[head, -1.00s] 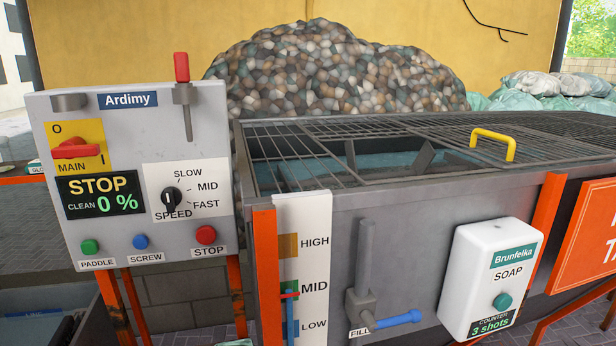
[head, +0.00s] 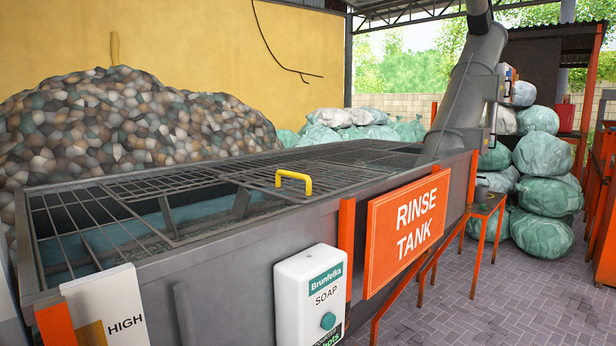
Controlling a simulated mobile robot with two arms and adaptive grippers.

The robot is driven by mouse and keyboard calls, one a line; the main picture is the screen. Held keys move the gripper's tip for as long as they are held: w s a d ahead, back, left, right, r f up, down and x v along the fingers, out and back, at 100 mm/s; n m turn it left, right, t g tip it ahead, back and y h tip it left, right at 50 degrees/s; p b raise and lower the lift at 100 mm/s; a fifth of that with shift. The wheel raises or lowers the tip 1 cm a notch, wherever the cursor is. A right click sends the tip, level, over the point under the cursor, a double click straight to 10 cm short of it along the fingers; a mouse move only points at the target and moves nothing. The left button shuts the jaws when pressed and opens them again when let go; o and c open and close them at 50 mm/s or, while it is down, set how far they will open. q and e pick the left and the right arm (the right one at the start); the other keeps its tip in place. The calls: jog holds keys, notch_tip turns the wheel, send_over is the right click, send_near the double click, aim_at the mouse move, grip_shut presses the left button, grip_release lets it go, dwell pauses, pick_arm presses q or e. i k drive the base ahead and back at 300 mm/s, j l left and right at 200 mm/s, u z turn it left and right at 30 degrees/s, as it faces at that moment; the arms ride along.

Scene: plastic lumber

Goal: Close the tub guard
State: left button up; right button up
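The tub guard (head: 250,181) is a dark metal grille on top of the grey rinse tank (head: 225,275). A yellow handle (head: 294,174) stands up near its front edge. Left of the handle, an uncovered gap between grille sections shows a dark frame and blue-green water (head: 190,212). A fixed-looking grille (head: 85,225) covers the tank's left end. The guard appears to lie flat; I cannot tell exactly where its edges run. Neither of my grippers is in view.
A white soap dispenser (head: 302,290) and an orange rinse tank sign (head: 408,215) project from the tank's front. A grey inclined tube (head: 465,95) rises at its right end. Several green bags (head: 543,190) are stacked farther right. The paved floor (head: 480,300) at front right is clear.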

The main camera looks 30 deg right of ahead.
aim_at(309, 182)
jog(key=l, duration=0.95)
jog(key=i+l, duration=0.15)
jog(key=l, duration=1.7)
jog(key=i+z, duration=0.05)
